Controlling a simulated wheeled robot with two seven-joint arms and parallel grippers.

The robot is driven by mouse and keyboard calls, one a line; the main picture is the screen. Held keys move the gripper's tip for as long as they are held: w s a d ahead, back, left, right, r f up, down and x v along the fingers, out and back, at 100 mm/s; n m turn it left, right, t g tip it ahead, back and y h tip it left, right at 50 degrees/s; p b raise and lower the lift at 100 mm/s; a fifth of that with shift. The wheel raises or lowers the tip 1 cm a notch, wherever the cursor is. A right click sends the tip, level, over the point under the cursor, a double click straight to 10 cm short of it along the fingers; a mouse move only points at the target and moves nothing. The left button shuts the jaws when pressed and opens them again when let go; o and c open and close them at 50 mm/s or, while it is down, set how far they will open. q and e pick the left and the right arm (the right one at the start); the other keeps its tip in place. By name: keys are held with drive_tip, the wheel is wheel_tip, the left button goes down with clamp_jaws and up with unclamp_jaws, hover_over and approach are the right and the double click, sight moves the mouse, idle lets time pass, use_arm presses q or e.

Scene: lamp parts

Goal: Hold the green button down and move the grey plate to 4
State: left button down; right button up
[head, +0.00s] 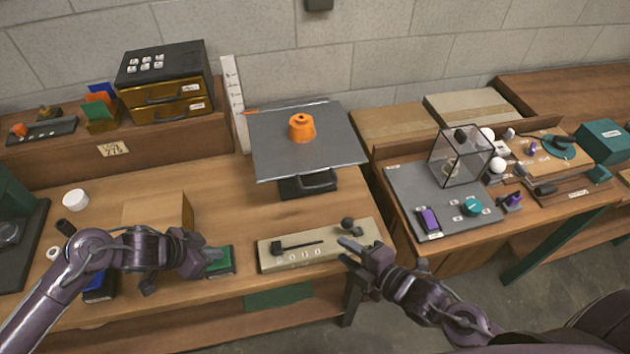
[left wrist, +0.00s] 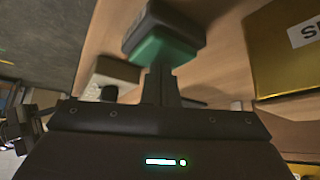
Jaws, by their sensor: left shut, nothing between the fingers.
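The green button (head: 220,262) sits near the table's front edge. My left gripper (head: 207,264) is shut and empty, with its fingertips at the button; in the left wrist view the fingers overlap the edge of the green button (left wrist: 163,50). I cannot tell whether it is pressed in. The grey plate (head: 275,160) is raised above a dark base, beside an upright white scale (head: 233,100) with an orange pointer; its marks are too small to read. My right gripper (head: 346,249) looks open and empty, just in front of the control box's dark round knob (head: 347,224).
An orange weight (head: 302,128) stands on the plate. The pale control box (head: 318,252) has a slot with a dark slider at left. A cardboard box (head: 158,209) stands behind my left gripper. A grey panel (head: 400,190) with a clear cube is at right.

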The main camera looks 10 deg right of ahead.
drive_tip(key=w+r+t, duration=0.2)
drive_tip(key=w+r, duration=0.2)
drive_tip(key=r, duration=0.5)
drive_tip(key=d+x, duration=0.1)
drive_tip(key=x, duration=1.1)
drive_tip(key=shift+w+d+r+n+t, duration=0.2)
drive_tip(key=shift+w+n+t, duration=0.1)
drive_tip(key=shift+w, duration=0.05)
drive_tip(key=shift+f+h, duration=0.15)
drive_tip(key=shift+h, duration=0.15)
clamp_jaws()
